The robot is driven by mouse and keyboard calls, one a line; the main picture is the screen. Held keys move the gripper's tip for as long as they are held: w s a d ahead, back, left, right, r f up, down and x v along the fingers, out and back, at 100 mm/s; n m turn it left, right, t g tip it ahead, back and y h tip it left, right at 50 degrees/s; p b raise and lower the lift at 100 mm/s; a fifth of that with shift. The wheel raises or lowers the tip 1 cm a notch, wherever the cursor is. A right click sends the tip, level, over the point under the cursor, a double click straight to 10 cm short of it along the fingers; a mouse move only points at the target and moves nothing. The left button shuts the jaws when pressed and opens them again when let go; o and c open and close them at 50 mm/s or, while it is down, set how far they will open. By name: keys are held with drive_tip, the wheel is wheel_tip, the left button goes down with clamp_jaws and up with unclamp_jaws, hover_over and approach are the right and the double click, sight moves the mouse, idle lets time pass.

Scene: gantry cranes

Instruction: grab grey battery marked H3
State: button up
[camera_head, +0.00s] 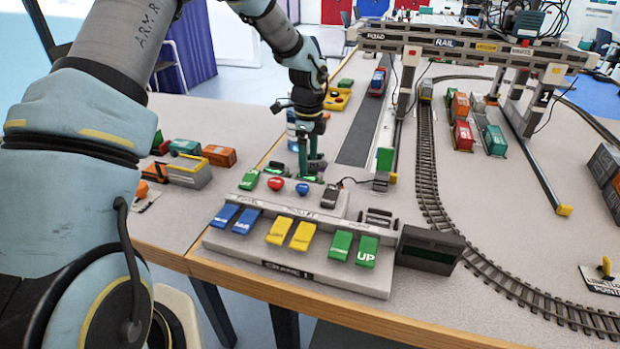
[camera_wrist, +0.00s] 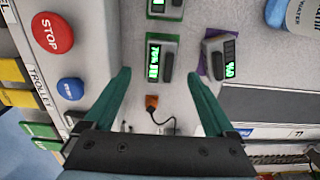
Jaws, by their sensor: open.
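In the wrist view, a dark grey battery-like block (camera_wrist: 167,62) sits in a charger with a lit green display (camera_wrist: 153,62), between and just beyond my fingertips. A second dark block (camera_wrist: 218,65) sits beside another green display (camera_wrist: 230,70), right of my right finger. A third charger (camera_wrist: 165,6) is partly cut off at the top edge. I cannot read H3 on any block. My gripper (camera_wrist: 159,74) is open and empty, pointing down at the chargers. In the head view my gripper (camera_head: 311,168) is above the green-lit chargers (camera_head: 276,168) and partly hides them.
The crane control panel (camera_head: 335,277), with STOP button (camera_head: 275,184) and blue button (camera_head: 302,189), stands in front. A bottle (camera_wrist: 303,14) is close by. Gantry crane (camera_head: 460,45) and rails are right.

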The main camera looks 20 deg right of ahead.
sight(309, 175)
wheel_tip(309, 175, down, 5)
drive_tip(key=shift+r+p, duration=0.1)
drive_tip(key=shift+p, duration=0.65)
clamp_jaws()
